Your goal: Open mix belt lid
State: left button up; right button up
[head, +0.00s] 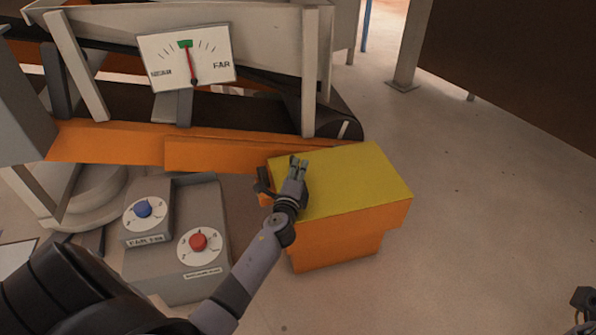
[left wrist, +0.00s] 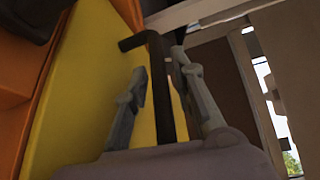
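The yellow lid (head: 352,180) lies flat and closed on an orange box (head: 340,245) at the end of the belt. The yellow surface also shows in the left wrist view (left wrist: 85,90). My left gripper (head: 298,164) is over the lid's left part. In the left wrist view, a dark bent handle bar (left wrist: 163,90) runs between the two fingers of my left gripper (left wrist: 165,88). The fingers are apart, with gaps on both sides of the bar. Part of my right gripper (head: 583,300) shows at the lower right edge, too small to read.
A grey control box (head: 180,275) with a blue knob (head: 143,208) and a red knob (head: 198,241) stands left of the orange box. A dial gauge (head: 186,58) is mounted on the belt frame (head: 270,22) behind. The floor right of the box is clear.

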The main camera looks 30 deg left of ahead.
pick_arm(q)
grip_shut()
dwell(0.4)
dwell(0.4)
